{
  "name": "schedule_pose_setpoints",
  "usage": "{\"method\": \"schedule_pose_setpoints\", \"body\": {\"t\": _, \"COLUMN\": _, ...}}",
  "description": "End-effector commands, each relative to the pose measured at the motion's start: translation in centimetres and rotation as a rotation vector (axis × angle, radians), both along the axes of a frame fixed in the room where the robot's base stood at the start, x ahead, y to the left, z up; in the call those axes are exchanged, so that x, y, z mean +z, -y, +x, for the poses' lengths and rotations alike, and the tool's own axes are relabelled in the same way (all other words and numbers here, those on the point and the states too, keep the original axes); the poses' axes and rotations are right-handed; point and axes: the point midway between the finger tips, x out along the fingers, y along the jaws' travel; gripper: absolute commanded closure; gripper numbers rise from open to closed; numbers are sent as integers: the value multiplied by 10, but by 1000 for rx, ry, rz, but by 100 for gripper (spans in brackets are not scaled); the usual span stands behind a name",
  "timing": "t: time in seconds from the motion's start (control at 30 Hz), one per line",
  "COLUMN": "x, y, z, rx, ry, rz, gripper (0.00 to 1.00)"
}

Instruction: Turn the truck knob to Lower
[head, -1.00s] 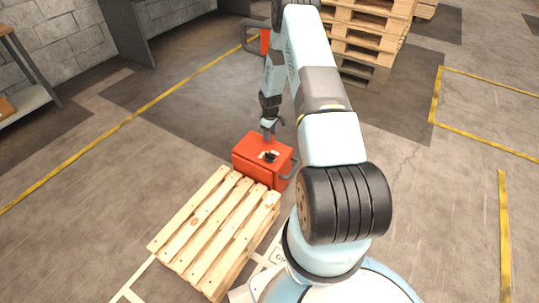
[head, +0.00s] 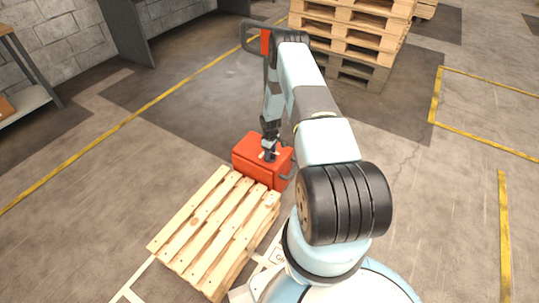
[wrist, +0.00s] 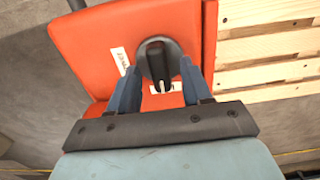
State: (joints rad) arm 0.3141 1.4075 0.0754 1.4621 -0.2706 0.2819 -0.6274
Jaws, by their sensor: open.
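The truck's orange-red body (head: 248,151) stands at the far end of a wooden pallet. In the wrist view its top (wrist: 90,45) carries a black round knob (wrist: 156,62) with a raised grip bar. A white mark on the bar points toward the bottom of the picture, at a white label (wrist: 166,98) partly hidden by my fingers. Another white label (wrist: 119,61) lies left of the knob; its lettering is too small to read surely. My gripper (wrist: 158,82) is open, its blue fingers on either side of the knob. I cannot tell whether they touch it. In the head view my gripper (head: 269,152) hides the knob.
The wooden pallet (head: 215,228) lies in front of the truck body. The truck's handle (head: 254,38) rises behind it. A tall pallet stack (head: 350,45) stands at the back. Open floor lies left and right.

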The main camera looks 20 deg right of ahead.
Motion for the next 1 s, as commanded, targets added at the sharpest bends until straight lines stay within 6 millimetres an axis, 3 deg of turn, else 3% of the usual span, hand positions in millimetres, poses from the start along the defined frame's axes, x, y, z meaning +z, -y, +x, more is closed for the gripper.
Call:
{"method": "schedule_pose_setpoints", "body": {"t": 0.2, "x": -13, "y": 0, "z": 0, "rx": 0, "ry": 0, "rz": 0, "gripper": 51}}
{"method": "schedule_pose_setpoints", "body": {"t": 0.5, "x": -15, "y": 0, "z": 0, "rx": 0, "ry": 0, "rz": 0, "gripper": 51}}
{"method": "schedule_pose_setpoints", "body": {"t": 1.0, "x": -15, "y": 0, "z": 0, "rx": 0, "ry": -1, "rz": 1, "gripper": 98}}
